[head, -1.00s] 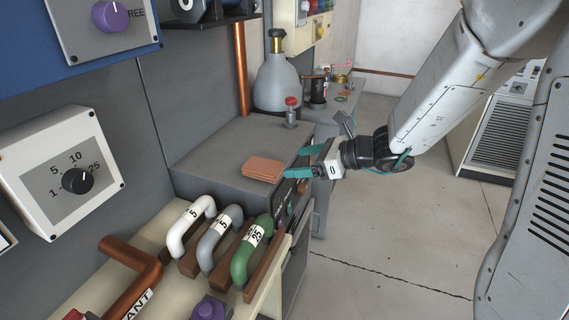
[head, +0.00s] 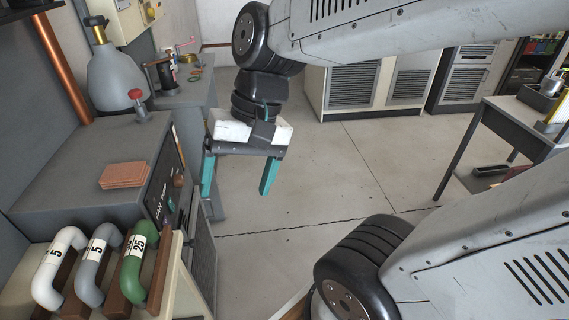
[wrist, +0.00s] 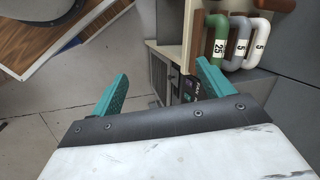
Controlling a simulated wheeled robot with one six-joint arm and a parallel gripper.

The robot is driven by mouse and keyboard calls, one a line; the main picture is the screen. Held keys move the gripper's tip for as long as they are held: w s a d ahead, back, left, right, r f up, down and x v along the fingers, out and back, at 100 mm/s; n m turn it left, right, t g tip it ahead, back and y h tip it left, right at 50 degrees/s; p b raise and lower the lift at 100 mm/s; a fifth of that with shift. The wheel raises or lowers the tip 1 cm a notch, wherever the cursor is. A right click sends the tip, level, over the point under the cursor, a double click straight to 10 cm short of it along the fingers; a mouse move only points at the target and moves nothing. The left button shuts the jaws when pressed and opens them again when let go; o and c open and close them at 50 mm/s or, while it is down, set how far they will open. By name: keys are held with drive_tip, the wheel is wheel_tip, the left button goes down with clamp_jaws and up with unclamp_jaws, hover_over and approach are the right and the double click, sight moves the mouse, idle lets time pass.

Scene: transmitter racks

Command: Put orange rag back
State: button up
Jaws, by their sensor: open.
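The orange rag (head: 124,175) lies folded and flat on top of a grey cabinet (head: 62,185) at the left of the head view. My gripper (head: 237,190) hangs over the floor to the right of the rag, clear of the cabinet's front. Its teal fingers point down, spread wide with nothing between them. In the wrist view my gripper (wrist: 160,85) is also open and empty, and the rag does not show there.
White, grey and green (head: 137,262) handles stand in front of the cabinet. A grey gas bottle (head: 117,78) and a red-topped valve (head: 138,104) stand behind the rag. A grey table (head: 520,125) is at the right. Open floor lies between.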

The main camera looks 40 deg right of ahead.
drive_tip(key=s+d+r+n+t+h, duration=0.1)
drive_tip(key=s+d+n+h, duration=0.2)
drive_tip(key=d, duration=0.3)
drive_tip(key=shift+s+d+r+n+h, duration=0.25)
drive_tip(key=shift+s+n+h, duration=0.15)
drive_tip(key=shift+s+h, duration=0.1)
